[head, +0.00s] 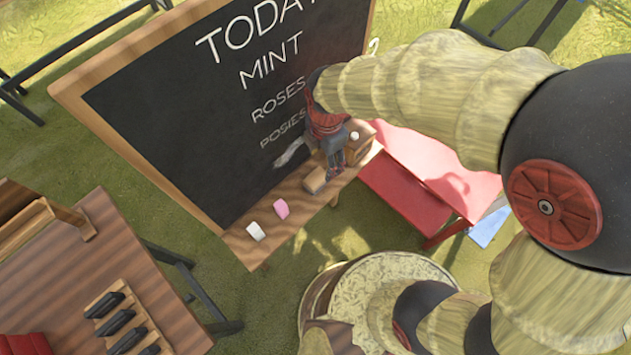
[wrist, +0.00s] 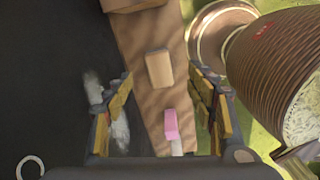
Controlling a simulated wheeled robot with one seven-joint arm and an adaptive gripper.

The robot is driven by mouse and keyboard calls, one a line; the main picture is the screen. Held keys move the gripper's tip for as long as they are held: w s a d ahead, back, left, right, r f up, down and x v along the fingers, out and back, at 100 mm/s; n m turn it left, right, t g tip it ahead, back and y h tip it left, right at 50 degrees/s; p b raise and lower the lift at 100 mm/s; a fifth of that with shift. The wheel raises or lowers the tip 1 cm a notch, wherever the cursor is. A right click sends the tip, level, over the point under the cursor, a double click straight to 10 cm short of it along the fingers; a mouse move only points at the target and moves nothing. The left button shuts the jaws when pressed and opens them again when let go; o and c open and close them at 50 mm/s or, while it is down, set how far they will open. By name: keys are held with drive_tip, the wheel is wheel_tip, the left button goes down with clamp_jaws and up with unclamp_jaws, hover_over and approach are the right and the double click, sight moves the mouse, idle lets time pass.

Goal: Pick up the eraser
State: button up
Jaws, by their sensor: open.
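The eraser, seemingly the tan wooden-looking block (head: 315,184), lies on the narrow wooden ledge (head: 236,240) under the blackboard. In the wrist view the eraser (wrist: 159,68) appears centred just beyond the fingertips, in the gap between them. My gripper (head: 336,162) is over the ledge, close to the eraser and pointing down at it. In the wrist view my gripper (wrist: 161,84) is open, its yellow-padded fingers apart and nothing held. The height left between fingertips and eraser is hard to judge.
A pink piece (head: 281,208) and a white piece (head: 256,231) lie along the ledge to the left. The blackboard (head: 180,110) rises behind. A red bench (head: 405,190) is at right, a wooden table (head: 95,265) at left.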

drive_tip(key=n, duration=0.2)
hover_over(316, 178)
drive_tip(key=f, duration=0.4)
drive_tip(key=shift+w+d+f+b, duration=0.25)
drive_tip(key=shift+b, duration=0.15)
drive_tip(key=f+b, duration=0.1)
drive_tip(key=f, duration=0.3)
drive_tip(key=f+b, duration=0.1)
drive_tip(key=shift+s+a+f+b, duration=0.15)
drive_tip(key=shift+a+f+b, duration=0.15)
drive_tip(key=shift+f, duration=0.1)
drive_tip(key=shift+c, duration=0.4)
drive_tip(key=c, duration=1.1)
drive_tip(key=shift+c, duration=0.3)
